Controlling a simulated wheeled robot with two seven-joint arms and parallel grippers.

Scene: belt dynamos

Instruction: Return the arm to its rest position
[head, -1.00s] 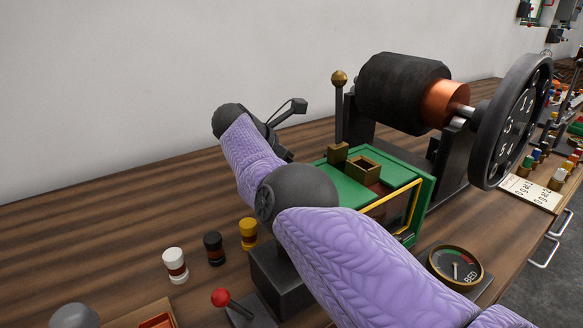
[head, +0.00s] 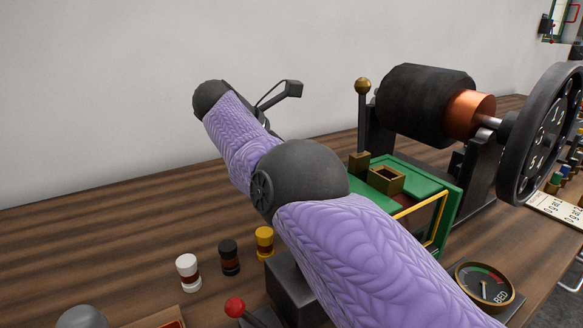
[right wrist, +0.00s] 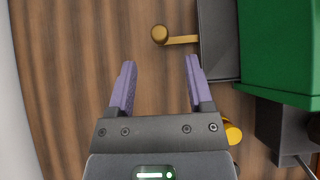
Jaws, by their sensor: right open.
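My right arm, in purple sleeves, reaches across the head view from the lower right. Its gripper (head: 292,88) is at the far end, above the back of the bench, left of the dynamo, and partly hidden by my wrist. In the right wrist view the two purple fingers (right wrist: 158,75) are spread apart with only bench wood visible between them, so it is open and empty. My left gripper is not in view.
The green box (head: 440,180) is partly behind my arm. White (head: 188,272), black (head: 229,257) and yellow (head: 264,242) spools stand left. The back-left bench is clear.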

